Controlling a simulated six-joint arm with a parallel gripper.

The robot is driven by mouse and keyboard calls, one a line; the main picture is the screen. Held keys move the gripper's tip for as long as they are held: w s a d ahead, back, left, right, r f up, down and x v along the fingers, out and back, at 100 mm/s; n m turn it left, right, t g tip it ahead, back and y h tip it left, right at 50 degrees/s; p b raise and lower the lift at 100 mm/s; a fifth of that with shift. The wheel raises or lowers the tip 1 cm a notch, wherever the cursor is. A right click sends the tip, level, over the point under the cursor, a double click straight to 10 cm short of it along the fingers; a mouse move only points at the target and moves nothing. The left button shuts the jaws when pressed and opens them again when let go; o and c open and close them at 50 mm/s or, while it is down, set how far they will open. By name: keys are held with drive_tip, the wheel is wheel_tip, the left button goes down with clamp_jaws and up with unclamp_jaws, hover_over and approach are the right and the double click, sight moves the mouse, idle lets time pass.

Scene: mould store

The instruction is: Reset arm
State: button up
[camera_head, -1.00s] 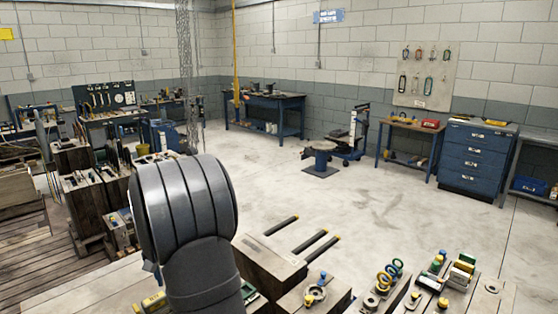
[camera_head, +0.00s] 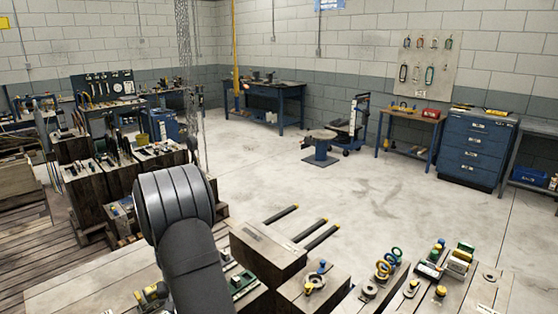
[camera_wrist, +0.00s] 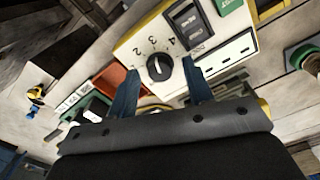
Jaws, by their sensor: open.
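In the wrist view my gripper (camera_wrist: 161,66) is open, with two blue fingers apart. Between the fingertips in the picture is a black rotary knob (camera_wrist: 159,67) on a pale panel (camera_wrist: 137,48) with yellow edges, marked 2, 3 and 4. Whether the fingers touch the knob or panel, I cannot tell. No object is seen held. In the head view my grey arm stands in front at lower left, and my gripper is hidden there.
A black rocker switch (camera_wrist: 187,25) sits beside the knob. An orange-red part (camera_wrist: 112,78) lies to its left. In the head view, a wooden block (camera_head: 262,252) with dark rods and several small fittings stand right of my arm. The concrete floor (camera_head: 370,190) beyond is largely clear.

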drive_tip(key=n, duration=0.6)
wheel_tip(320, 180, up, 12)
drive_tip(key=shift+f, duration=0.25)
